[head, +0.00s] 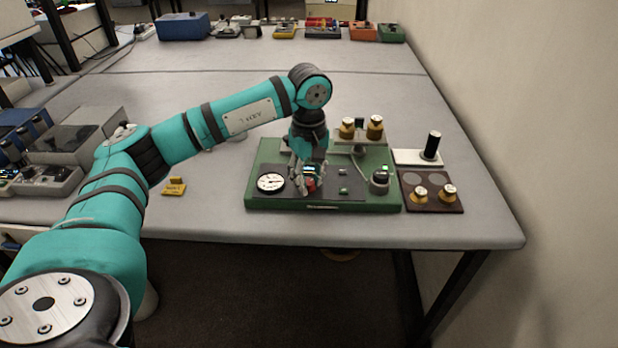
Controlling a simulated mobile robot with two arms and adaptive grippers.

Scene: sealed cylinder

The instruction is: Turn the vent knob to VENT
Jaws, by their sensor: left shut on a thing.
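A green apparatus board (262,158) lies near the table's front edge, with a dark panel on it. A white-faced dial gauge (271,182) sits at the panel's left. My left gripper (307,181) points down over the panel, just right of the gauge. It is shut on the small red vent knob (311,185), which shows only partly between the fingers. The knob's labels and pointing direction are too small or hidden to read. My right gripper is not in view.
Brass weights (375,127) stand on a raised platform at the board's back. A brown tray (433,204) with more weights and a white plate (414,157) with a black cylinder (432,145) are right of the board. A yellow sign (174,187) stands left.

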